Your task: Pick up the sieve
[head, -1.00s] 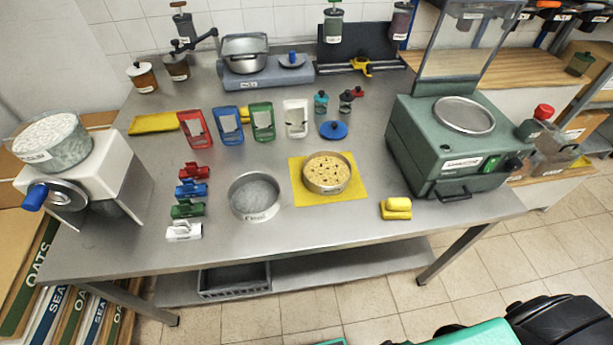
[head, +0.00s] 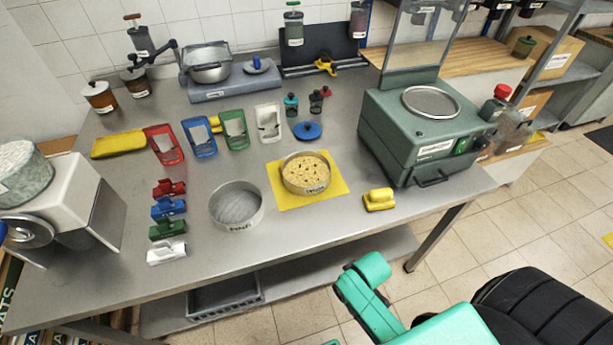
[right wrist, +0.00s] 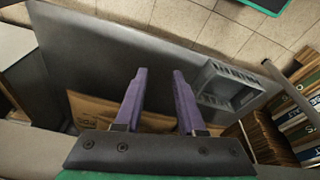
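An empty round metal sieve (head: 237,206) with a mesh bottom and a label on its rim stands near the table's front edge in the head view. A second round metal sieve (head: 305,174), holding yellowish stuff with dark bits, stands on a yellow mat (head: 332,190) to its right. In the right wrist view my right gripper (right wrist: 160,85) has its two purple fingers apart with nothing between them. It is away from both sieves, which do not show in that view. In the head view my right arm shows at the lower right. My left gripper is not in view.
Several small colored clips stand left of the empty sieve, including a white one (head: 167,252). Colored scoops stand behind. A yellow block (head: 379,199) and a green machine (head: 425,130) are to the right. A grey crate (head: 226,296) sits on the lower shelf.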

